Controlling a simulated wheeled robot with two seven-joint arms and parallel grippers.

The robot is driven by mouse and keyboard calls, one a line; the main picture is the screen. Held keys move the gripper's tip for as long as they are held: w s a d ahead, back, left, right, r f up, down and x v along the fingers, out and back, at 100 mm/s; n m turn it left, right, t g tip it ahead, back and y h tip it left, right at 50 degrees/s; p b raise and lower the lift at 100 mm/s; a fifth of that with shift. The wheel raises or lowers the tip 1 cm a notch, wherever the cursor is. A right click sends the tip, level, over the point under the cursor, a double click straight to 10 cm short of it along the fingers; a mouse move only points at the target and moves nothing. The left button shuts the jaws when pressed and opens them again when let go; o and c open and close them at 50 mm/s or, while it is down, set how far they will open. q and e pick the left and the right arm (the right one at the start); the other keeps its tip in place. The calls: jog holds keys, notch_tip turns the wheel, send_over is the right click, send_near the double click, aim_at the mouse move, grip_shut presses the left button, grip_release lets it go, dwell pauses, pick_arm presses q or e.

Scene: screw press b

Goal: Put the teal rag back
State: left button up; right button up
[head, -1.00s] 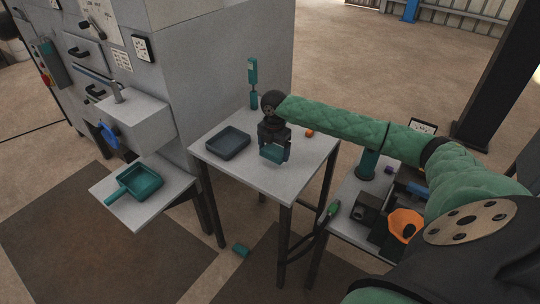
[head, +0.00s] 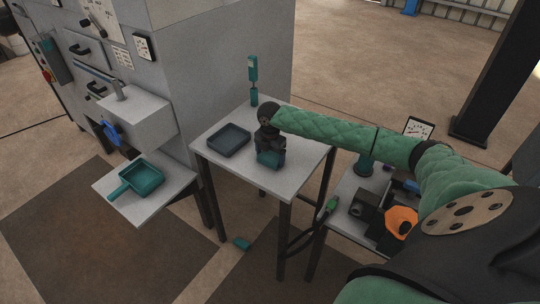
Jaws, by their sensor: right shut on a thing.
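My right gripper (head: 271,152) reaches in from the right and points down over the small grey table. It is shut on a folded teal cloth, which looks like the teal rag (head: 270,160). The rag is at or just above the tabletop (head: 285,180), right of a dark grey tray (head: 229,140); I cannot tell whether it touches the table. The fingers hide part of the rag. My left gripper is not in view.
A teal pan with a handle (head: 143,178) sits on the press shelf at left. A teal bottle-like tool (head: 253,80) stands at the table's back. A small teal block (head: 241,243) lies on the floor. An orange funnel-like part (head: 401,221) is on the right bench.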

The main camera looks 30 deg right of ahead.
aim_at(270, 156)
jog(key=shift+f, duration=0.1)
jog(key=o, duration=0.9)
jog(key=shift+c, duration=0.2)
jog(key=shift+r, duration=0.5)
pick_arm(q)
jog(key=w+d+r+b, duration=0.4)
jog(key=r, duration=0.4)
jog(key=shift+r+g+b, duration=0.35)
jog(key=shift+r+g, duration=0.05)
pick_arm(e)
notch_tip(270, 156, up, 11)
jog(key=shift+r, duration=0.15)
